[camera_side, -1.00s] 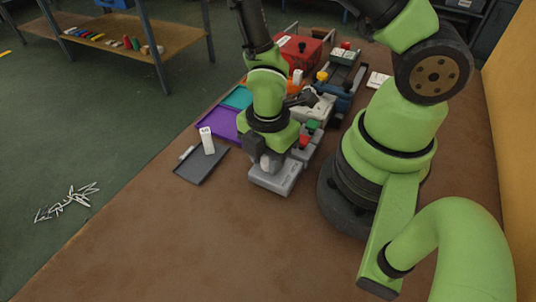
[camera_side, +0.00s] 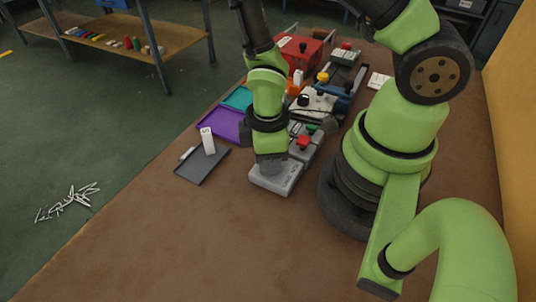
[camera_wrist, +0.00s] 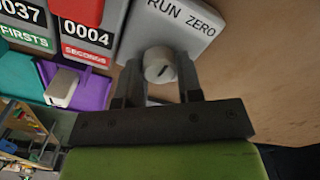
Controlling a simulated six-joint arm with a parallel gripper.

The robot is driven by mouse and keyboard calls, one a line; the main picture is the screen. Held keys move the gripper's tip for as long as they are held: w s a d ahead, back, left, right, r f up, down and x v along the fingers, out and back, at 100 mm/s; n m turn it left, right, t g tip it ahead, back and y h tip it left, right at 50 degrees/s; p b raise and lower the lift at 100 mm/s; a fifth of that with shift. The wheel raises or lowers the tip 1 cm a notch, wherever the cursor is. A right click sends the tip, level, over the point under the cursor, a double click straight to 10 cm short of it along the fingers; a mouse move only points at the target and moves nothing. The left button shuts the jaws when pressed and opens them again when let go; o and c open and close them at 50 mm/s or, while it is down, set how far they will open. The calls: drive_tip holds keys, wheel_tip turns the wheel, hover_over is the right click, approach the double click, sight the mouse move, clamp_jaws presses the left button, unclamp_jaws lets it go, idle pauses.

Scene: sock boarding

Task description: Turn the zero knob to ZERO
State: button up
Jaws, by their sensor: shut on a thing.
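The zero knob (camera_wrist: 159,66) is a round, pale grey knob with a short dark slanted mark on its face. It sits on a grey box (camera_wrist: 172,30) whose top reads "RUN ZERO". My gripper (camera_wrist: 161,78) is shut on the knob, with one dark finger on each side of it in the wrist view. I cannot tell for certain which word the mark points at. In the side view the grey box (camera_side: 283,182) stands on the bench under my wrist, and the knob is hidden there.
Two counters stand beside the box, the nearer (camera_wrist: 88,35) marked "0004 SECONDS" and the other (camera_wrist: 25,22) "0037 FIRSTS". A purple tray (camera_wrist: 93,88) holds a white piece (camera_wrist: 62,87). A dark tray (camera_side: 203,170) with a white block (camera_side: 208,142) lies left. Bench at front is clear.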

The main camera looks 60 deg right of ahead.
drive_tip(key=shift+m, duration=0.7)
drive_tip(key=o, duration=0.9)
drive_tip(key=shift+r, duration=5)
